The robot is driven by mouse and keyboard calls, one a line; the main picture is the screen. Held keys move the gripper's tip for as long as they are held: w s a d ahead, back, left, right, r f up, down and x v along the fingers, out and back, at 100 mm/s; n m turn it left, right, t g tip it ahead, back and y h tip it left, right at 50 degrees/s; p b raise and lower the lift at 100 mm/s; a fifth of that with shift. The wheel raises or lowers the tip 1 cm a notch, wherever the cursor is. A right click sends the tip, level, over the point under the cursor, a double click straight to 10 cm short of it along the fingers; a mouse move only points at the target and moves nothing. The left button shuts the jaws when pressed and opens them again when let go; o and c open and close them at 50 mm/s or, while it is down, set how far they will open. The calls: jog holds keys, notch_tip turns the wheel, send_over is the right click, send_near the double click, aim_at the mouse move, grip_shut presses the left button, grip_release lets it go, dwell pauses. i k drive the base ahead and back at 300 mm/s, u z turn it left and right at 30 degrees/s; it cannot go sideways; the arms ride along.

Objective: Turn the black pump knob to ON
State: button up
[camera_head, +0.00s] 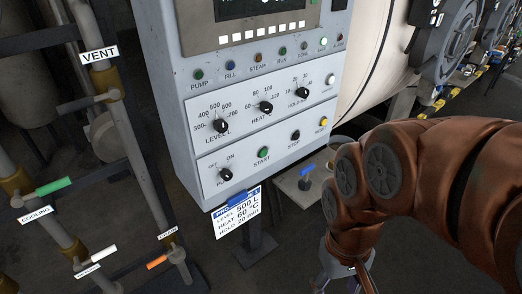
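The black pump knob (226,174) sits at the lower left of the grey control panel (190,160), above a label that is partly covered by the knob. OFF is printed to its upper left and ON to its upper right. Its pale pointer mark is small and seems to lean toward the OFF side, but this is hard to make out. My gripper (345,280) hangs at the bottom edge of the picture, right of and below the panel, well apart from the knob. Its fingertips are cut off, so its opening does not show.
Above are the LEVEL knob (220,126), HEAT knob (266,107) and HOLD knob (302,92). A green START button (263,153), black STOP button (295,135) and yellow button (323,121) are beside the pump knob. A recipe card (237,213) hangs below. Valve pipes (130,135) stand left.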

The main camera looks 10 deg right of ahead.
aim_at(226, 175)
jog(key=z, duration=0.5)
jog(key=k, duration=0.45)
jog(key=u, duration=2.05)
